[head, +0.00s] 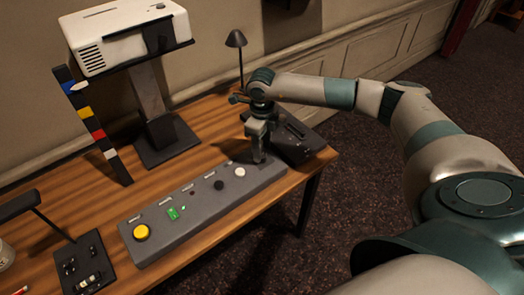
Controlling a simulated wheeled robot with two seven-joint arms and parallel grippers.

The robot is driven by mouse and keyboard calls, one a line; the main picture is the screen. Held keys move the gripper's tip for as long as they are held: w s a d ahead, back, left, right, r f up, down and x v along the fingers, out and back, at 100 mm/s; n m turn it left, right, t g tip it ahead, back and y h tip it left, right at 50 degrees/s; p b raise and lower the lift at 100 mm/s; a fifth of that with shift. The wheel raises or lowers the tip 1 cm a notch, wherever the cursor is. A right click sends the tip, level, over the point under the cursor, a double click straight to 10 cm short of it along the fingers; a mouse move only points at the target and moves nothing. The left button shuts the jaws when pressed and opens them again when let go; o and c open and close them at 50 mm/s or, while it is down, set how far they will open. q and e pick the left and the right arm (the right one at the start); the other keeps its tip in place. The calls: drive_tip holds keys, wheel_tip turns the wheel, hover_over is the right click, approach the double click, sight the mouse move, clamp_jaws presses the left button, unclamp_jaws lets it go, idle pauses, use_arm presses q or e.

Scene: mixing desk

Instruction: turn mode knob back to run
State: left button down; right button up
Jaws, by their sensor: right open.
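A long grey control panel (190,228) lies along the front of the wooden desk. It carries a yellow button (141,232), a green lit switch (173,213), a black round knob (218,185) and a white round knob (240,172). The labels are too small to read, so I cannot tell which control is the mode knob. My right gripper (259,157) points down at the panel's right end, just right of the white knob. It is open, and its fingers hide what is beneath them; I cannot tell whether they touch anything. My left gripper is out of view.
A dark box (302,143) sits close right of my right gripper. A thin lamp (236,40) stands behind. A white projector (125,33) on a dark stand and a colour-striped post (92,123) stand at the back left. Bare desk lies behind the panel.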

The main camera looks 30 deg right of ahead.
drive_tip(key=shift+m, duration=0.3)
drive_tip(key=shift+r+m+p, duration=0.2)
drive_tip(key=shift+m+p, duration=0.3)
drive_tip(key=shift+p, duration=0.25)
drive_tip(key=shift+m+p, duration=0.35)
drive_tip(key=shift+m, duration=0.25)
drive_tip(key=shift+s+m+p, duration=0.1)
drive_tip(key=shift+m+p, duration=0.55)
drive_tip(key=shift+m, duration=0.35)
use_arm(q)
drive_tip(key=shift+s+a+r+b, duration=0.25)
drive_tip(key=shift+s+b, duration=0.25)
drive_tip(key=shift+b, duration=0.15)
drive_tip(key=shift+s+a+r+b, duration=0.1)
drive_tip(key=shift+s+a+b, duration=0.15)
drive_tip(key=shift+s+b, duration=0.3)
use_arm(e)
drive_tip(key=shift+f, duration=1.5)
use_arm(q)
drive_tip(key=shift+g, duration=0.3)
use_arm(e)
drive_tip(key=shift+c, duration=0.6)
